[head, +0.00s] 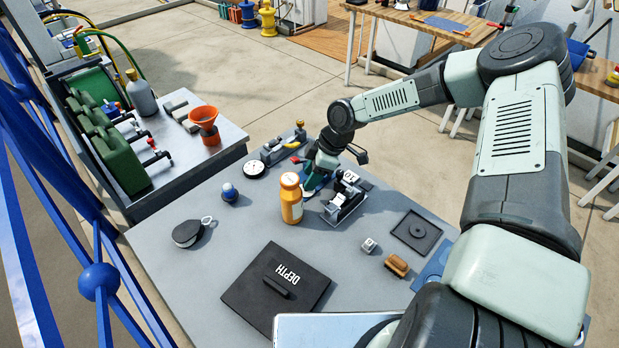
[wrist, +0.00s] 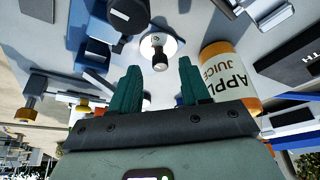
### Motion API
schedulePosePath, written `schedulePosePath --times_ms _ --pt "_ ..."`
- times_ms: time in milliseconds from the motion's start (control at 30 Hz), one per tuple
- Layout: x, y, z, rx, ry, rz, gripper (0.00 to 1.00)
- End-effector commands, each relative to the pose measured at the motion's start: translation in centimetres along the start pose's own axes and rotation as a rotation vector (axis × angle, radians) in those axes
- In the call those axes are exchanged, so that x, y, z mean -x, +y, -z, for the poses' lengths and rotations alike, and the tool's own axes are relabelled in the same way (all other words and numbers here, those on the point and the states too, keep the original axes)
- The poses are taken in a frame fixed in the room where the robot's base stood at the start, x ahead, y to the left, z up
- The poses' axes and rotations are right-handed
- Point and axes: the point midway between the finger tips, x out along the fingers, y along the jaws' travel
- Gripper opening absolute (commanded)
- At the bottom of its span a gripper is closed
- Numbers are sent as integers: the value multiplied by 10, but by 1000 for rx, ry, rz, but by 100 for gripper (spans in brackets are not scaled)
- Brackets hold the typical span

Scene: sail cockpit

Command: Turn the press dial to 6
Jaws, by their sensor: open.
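In the wrist view, a round white dial (wrist: 163,45) with a short black knob (wrist: 160,60) at its middle lies just beyond my fingertips. My gripper (wrist: 158,72) is open, its two green fingers apart with the knob showing in the gap. I cannot tell whether they touch it, and no dial number is readable. In the head view, my gripper (head: 312,188) points down between an orange-labelled bottle and a grey-black press-like device (head: 345,204). The dial is not clearly visible there.
The apple juice bottle (head: 291,200) stands close beside my gripper; it also shows in the wrist view (wrist: 226,75). A black DEPTH box (head: 262,302), a round gauge (head: 254,169) and a blue knob (head: 229,192) lie around. The table (head: 190,275) is clear at front left.

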Motion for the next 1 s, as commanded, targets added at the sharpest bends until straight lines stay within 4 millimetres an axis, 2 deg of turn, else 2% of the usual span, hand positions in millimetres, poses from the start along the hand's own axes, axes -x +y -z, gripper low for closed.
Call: schedulePosePath --times_ms 133,467,767,1000 --pt "-14 0 0 0 1 0 46" --pt "-17 0 0 0 0 -1 46" --pt "-17 0 0 0 0 -1 2" --pt "-17 0 0 -7 -1 -3 0"
